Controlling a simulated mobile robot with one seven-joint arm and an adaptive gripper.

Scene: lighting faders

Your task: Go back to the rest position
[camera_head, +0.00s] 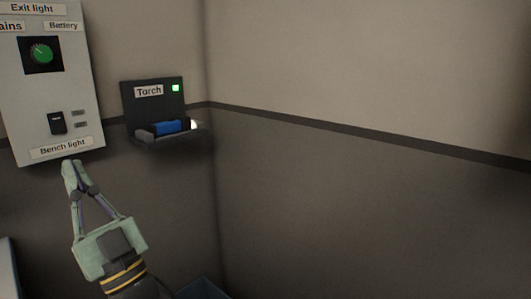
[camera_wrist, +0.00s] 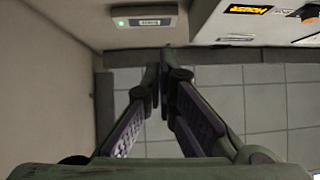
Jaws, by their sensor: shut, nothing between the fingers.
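My gripper (camera_head: 70,166) is shut and empty. In the head view its fingertips are just below the lower edge of a grey wall panel (camera_head: 88,103), near the label "Bench light" (camera_head: 60,147). I cannot tell whether they touch the panel. In the wrist view the gripper (camera_wrist: 160,75) points away with its fingertips together and nothing between them. The panel carries a dark rocker switch (camera_head: 57,123) and a green rotary knob (camera_head: 41,53) at "Mains" and "Battery".
A black torch holder (camera_head: 135,108) with a green light and a blue torch (camera_head: 172,127) is on the wall right of the panel. The wall further right is bare. The wrist view shows a tiled floor (camera_wrist: 265,105) and a grey box with a green light (camera_wrist: 145,18).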

